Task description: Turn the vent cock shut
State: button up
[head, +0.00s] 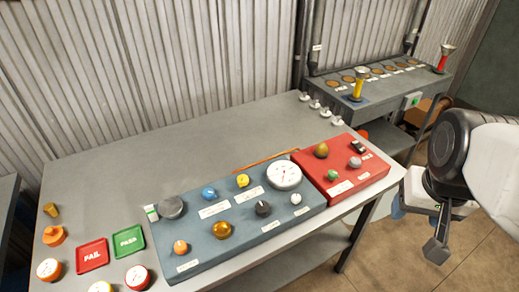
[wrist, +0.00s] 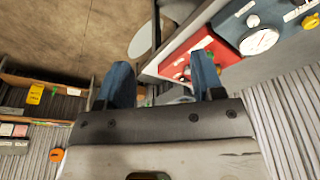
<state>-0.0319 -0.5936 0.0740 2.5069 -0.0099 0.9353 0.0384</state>
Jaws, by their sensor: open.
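I cannot tell which fitting is the vent cock; the small labels are unreadable. A blue-grey panel (head: 203,254) on the bench carries a gauge (head: 284,175) and several knobs, among them a yellow knob (head: 242,181), a black knob (head: 263,208) and an amber knob (head: 222,230). A red panel (head: 365,179) beside it carries a brass knob (head: 321,151), a green knob (head: 333,174), a grey knob (head: 355,162) and a dark fitting (head: 359,146). My gripper (head: 437,245) is open and empty, right of the bench and apart from both panels. Its spread fingers show in the wrist view (wrist: 162,75).
Red (head: 92,254) and green (head: 128,241) trays, marked FAIL and PASS, lie at the bench's left with round gauges nearby. Several white fittings stand behind the red panel. A back shelf (head: 385,88) holds yellow and red pieces. Bare bench (head: 120,180) lies behind the blue-grey panel.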

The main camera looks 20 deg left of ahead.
jog(key=w+a+n, duration=0.1)
jog(key=w+a, duration=0.7)
jog(key=w, duration=0.1)
jog(key=n+g, duration=0.3)
send_over(243, 178)
jog(key=f, duration=1.2)
jog(key=shift+d, duration=0.3)
jog(key=shift+a+f, duration=0.2)
jog(key=shift+a, duration=0.15)
jog(key=shift+f, duration=0.1)
jog(key=shift+f, duration=3.8)
jog(key=c, duration=0.9)
